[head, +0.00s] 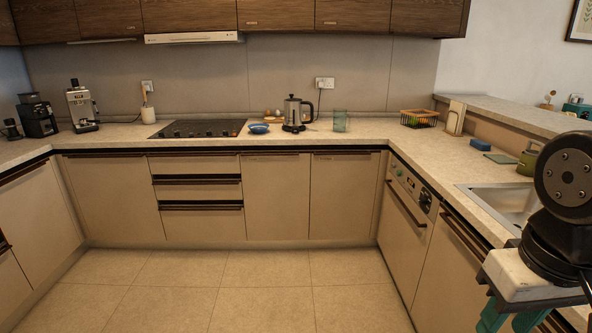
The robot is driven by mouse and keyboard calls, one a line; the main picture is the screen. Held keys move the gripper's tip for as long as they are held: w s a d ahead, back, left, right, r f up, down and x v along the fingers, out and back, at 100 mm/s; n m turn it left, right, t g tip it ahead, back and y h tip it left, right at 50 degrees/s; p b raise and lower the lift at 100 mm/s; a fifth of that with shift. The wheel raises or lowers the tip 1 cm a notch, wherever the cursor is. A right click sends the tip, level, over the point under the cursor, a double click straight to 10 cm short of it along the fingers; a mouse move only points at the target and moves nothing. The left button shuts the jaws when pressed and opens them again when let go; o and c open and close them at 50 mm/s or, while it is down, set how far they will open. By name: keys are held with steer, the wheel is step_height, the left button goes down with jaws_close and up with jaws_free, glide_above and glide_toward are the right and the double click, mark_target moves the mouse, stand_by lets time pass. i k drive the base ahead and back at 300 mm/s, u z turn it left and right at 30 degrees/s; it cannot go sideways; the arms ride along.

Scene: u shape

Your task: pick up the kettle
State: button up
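The kettle (294,113) is silver with a black handle on its right side and a dark base. It stands upright on the back counter, right of the stove, in the head view. My arm shows at the right edge. Teal finger-like parts of my gripper (507,318) hang at the bottom right, cut off by the frame edge. They are far from the kettle, and whether they are open or shut does not show clearly.
A blue bowl (259,128) is left of the kettle and a green glass (340,121) is right of it. Small items sit behind the bowl. The stove (198,128) lies further left. The U-shaped counter surrounds a clear tiled floor (240,290).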

mark_target(294, 111)
steer(key=z, duration=0.05)
steer(key=i, duration=1.95)
steer(key=u, duration=0.35)
steer(key=i, duration=2.25)
steer(key=u, duration=0.25)
